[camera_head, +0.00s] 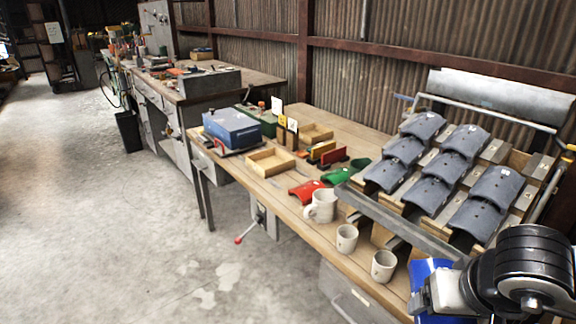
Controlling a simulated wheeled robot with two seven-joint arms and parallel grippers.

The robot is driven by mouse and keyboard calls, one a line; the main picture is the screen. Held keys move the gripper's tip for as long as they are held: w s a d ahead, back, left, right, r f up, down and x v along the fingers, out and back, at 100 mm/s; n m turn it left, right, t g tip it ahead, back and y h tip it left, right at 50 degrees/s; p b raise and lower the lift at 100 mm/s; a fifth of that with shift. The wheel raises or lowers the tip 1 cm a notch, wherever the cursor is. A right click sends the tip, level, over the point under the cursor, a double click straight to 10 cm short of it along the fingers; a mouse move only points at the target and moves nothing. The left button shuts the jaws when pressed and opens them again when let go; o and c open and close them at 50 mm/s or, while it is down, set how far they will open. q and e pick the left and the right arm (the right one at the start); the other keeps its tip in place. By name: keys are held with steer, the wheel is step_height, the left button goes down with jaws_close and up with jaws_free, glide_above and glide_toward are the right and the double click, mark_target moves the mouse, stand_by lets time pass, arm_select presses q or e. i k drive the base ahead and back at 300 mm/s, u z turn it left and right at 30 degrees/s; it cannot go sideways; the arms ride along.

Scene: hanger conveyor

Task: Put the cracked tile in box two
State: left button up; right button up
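Several grey curved tiles (420,126) lie in rows on a sloped wooden rack at the right; I cannot make out a crack on any. A red curved tile (307,190) and a green curved tile (340,175) lie on the bench. A blue piece (428,272) shows at the lower right, partly behind my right gripper (424,299). I cannot tell whether the gripper touches it or how its fingers stand. Two shallow open wooden boxes, one nearer (270,170) and one farther (315,139), stand on the bench; their numbers are not readable. My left gripper is out of view.
A white jug (320,206) and two cups (346,238) (383,266) stand along the bench's front edge. A long grey metal bar (395,222) runs in front of the rack. A blue case (231,129) stands left of the boxes. Small white cards (277,106) stand behind them.

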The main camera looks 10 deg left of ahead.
mark_target(271, 166)
steer(key=u, duration=0.95)
steer(key=i, duration=2.3)
steer(key=z, duration=0.15)
